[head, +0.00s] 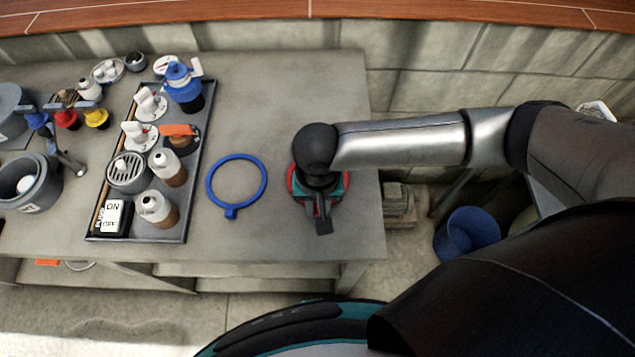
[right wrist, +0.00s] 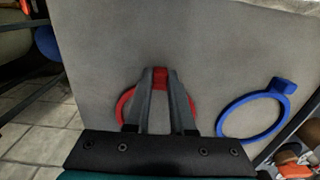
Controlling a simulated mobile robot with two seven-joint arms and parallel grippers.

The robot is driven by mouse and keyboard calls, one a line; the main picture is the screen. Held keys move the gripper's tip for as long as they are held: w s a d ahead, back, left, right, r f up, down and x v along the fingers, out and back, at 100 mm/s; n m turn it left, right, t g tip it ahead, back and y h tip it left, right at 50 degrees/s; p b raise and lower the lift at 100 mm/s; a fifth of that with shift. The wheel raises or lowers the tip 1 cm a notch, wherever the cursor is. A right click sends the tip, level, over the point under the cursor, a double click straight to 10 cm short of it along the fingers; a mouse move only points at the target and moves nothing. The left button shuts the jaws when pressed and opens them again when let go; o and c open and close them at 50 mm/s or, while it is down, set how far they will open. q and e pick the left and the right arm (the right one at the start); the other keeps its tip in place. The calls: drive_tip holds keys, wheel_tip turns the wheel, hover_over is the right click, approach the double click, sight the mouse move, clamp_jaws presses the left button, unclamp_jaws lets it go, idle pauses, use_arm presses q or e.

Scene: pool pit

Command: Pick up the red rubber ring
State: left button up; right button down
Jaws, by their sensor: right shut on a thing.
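The red rubber ring (right wrist: 126,103) is at my right gripper (right wrist: 160,75) in the right wrist view. The fingers are shut on the ring's red tab, and the fingers and palm hide much of the ring. In the head view my right gripper (head: 322,226) points down over the right end of the grey table, and only parts of the ring's red rim (head: 291,182) show around it. I cannot tell whether the ring touches the table. My left gripper is not in view.
A blue ring (head: 209,180) lies flat on the table (head: 270,115), left of my right gripper. A dark tray (head: 205,150) with bottles and valve parts stands further left. Grey cups (head: 45,190) are at the far left. A blue bucket (head: 470,232) stands on the floor at right.

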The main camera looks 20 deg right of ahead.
drive_tip(key=shift+r, duration=0.1)
idle(0.3)
wheel_tip(320, 180, up, 20)
drive_tip(key=p, duration=0.4)
